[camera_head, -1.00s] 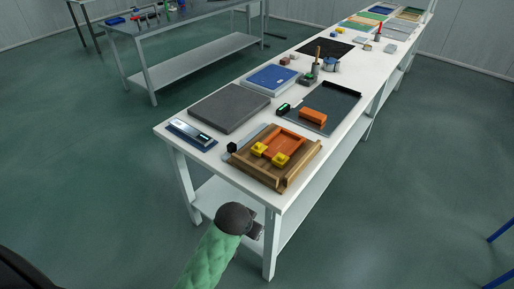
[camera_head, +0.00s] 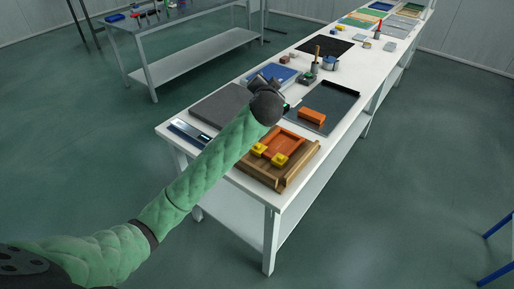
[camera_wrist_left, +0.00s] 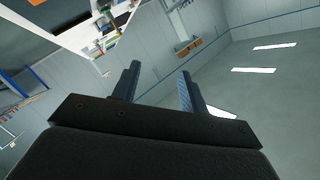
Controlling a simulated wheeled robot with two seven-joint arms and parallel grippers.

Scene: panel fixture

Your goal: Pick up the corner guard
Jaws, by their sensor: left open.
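Two yellow blocks, which look like corner guards, sit at the near side of an orange panel (camera_head: 283,143) in a wooden fixture (camera_head: 291,180). One yellow corner guard (camera_head: 258,149) is on the left and the other (camera_head: 280,159) on the right. I cannot tell which one is meant. My left gripper (camera_head: 264,79) is raised over the table, beyond the fixture, in front of the blue panel. Its open, empty fingers show in the left wrist view (camera_wrist_left: 157,82), with the wall and floor behind them. My right gripper is out of view.
An orange block (camera_head: 312,116) lies on a dark tray (camera_head: 340,100). A grey slab (camera_head: 218,107) and a blue-framed device (camera_head: 185,132) lie to the left, partly behind my arm. A wooden-handled tool (camera_head: 316,60) stands farther back. Open floor lies right of the table.

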